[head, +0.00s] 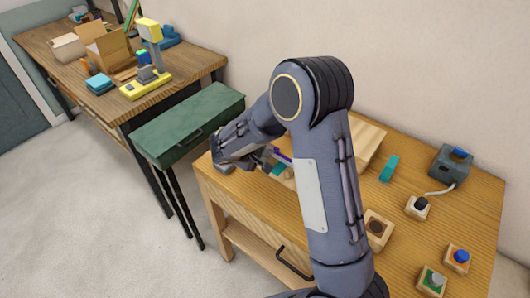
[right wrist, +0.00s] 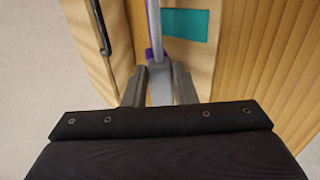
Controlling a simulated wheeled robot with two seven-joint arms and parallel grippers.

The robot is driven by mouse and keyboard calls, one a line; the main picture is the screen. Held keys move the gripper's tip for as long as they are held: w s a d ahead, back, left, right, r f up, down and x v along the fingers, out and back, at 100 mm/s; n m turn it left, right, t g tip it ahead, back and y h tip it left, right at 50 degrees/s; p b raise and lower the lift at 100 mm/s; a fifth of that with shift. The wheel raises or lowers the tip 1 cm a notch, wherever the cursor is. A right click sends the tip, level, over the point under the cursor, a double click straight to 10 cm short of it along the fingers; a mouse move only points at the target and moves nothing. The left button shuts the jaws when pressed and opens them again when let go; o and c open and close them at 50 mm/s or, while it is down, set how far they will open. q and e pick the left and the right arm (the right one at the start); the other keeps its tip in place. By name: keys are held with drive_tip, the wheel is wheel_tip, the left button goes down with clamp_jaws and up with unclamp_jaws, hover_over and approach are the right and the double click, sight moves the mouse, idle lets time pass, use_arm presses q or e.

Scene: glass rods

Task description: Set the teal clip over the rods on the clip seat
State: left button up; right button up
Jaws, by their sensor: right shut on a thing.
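My right gripper (right wrist: 160,88) is shut on a slim grey rod with a purple band (right wrist: 150,55). The rod runs up and away from the fingers in the right wrist view. In the head view my right gripper (head: 258,160) is low over the table's left end, partly hidden by my own arm. A flat teal piece (right wrist: 187,25) lies on pale wood just beyond and right of the fingers. A separate teal block (head: 389,168) lies on the table right of my arm. I cannot tell which teal piece is the clip. My left gripper is out of view.
The wooden table (head: 462,205) holds a grey box with a blue button (head: 451,165) and several small wooden blocks with knobs (head: 457,258) at the right. A green cabinet (head: 190,122) and a cluttered bench (head: 190,65) stand to the left. My arm covers the table's middle.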

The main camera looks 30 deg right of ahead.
drive_tip(key=shift+f+y+b, duration=0.3)
drive_tip(key=shift+f+b, duration=0.15)
drive_tip(key=shift+f, duration=0.15)
idle(0.7)
drive_tip(key=o, duration=1.1)
drive_tip(key=shift+a+r, duration=0.35)
drive_tip(key=shift+a, duration=0.05)
drive_tip(key=b+v, duration=0.1)
drive_tip(key=v, duration=0.6)
drive_tip(key=s+d+r+m+g+y, duration=0.25)
drive_tip(key=s+y, duration=0.35)
drive_tip(key=s, duration=0.9)
drive_tip(key=s+a+r+m+t+y, duration=0.1)
drive_tip(key=s+a+y, duration=0.1)
drive_tip(key=s, duration=0.1)
drive_tip(key=s+a+r+m+t+y, duration=0.1)
drive_tip(key=s+a+t+y, duration=0.1)
drive_tip(key=s, duration=0.2)
drive_tip(key=s+a+r+m+t+y, duration=0.1)
drive_tip(key=s+a+y, duration=0.1)
drive_tip(key=s, duration=0.2)
drive_tip(key=shift+a+r+m+t, duration=0.25)
drive_tip(key=shift+a+r, duration=0.05)
drive_tip(key=shift+r, duration=0.05)
